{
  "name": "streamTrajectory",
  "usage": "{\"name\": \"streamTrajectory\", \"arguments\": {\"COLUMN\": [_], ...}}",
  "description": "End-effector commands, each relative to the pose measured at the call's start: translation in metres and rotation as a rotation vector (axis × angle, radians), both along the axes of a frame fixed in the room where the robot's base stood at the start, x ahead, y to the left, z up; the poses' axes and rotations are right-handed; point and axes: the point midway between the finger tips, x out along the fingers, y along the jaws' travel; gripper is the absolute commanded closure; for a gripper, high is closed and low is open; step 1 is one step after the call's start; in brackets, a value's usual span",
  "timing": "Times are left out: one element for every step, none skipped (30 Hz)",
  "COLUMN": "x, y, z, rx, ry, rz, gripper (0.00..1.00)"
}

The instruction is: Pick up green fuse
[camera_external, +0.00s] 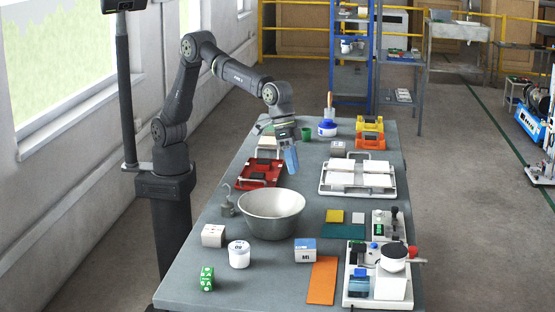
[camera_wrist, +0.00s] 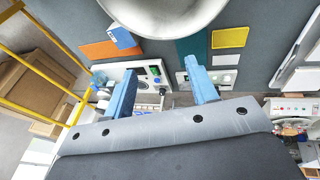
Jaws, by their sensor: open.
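I cannot tell for certain which green item is the green fuse. A small green part (camera_wrist: 155,70) shows on the white device between my fingers in the wrist view. In the external view a green block with white marks (camera_external: 207,278) stands at the near left of the table, and a green cylinder (camera_external: 306,134) stands near the far end. My gripper (camera_external: 291,160) hangs over the table beyond the metal bowl, pointing down. In the wrist view my gripper (camera_wrist: 160,66) has its blue fingers wide apart, with nothing between them.
A metal bowl (camera_external: 272,227) stands mid-table. A red tray (camera_external: 255,178) lies left of my gripper and a white tray (camera_external: 338,190) right of it. White devices (camera_external: 350,297) stand at the near right. An orange mat (camera_external: 322,280) and small boxes lie in front.

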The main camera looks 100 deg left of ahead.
Motion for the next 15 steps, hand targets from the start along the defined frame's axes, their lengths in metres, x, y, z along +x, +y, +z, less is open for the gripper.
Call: {"name": "streamTrajectory", "arguments": {"x": [-0.003, -0.006, -0.01, -0.015, -0.021, -0.031, -0.039, -0.049, -0.062, -0.073, -0.084, -0.099, -0.11, -0.121, -0.135], "y": [-0.007, -0.013, -0.024, -0.035, -0.047, -0.066, -0.081, -0.097, -0.119, -0.134, -0.149, -0.168, -0.181, -0.193, -0.208], "z": [-0.001, -0.001, -0.002, -0.003, -0.004, -0.006, -0.008, -0.008, -0.011, -0.012, -0.014, -0.015, -0.017, -0.018, -0.02], "rx": [0.003, 0.006, 0.012, 0.018, 0.024, 0.033, 0.042, 0.05, 0.059, 0.066, 0.073, 0.08, 0.085, 0.088, 0.094], "ry": [-0.002, -0.007, -0.013, -0.021, -0.029, -0.045, -0.057, -0.071, -0.09, -0.106, -0.122, -0.145, -0.161, -0.177, -0.196], "rz": [-0.025, -0.053, -0.102, -0.152, -0.209, -0.3, -0.375, -0.455, -0.563, -0.644, -0.724, -0.826, -0.9, -0.97, -1.055], "gripper": [0.47, 0.47, 0.47, 0.47, 0.47, 0.47, 0.47, 0.47, 0.47, 0.47, 0.47, 0.47, 0.47, 0.47, 0.47]}}
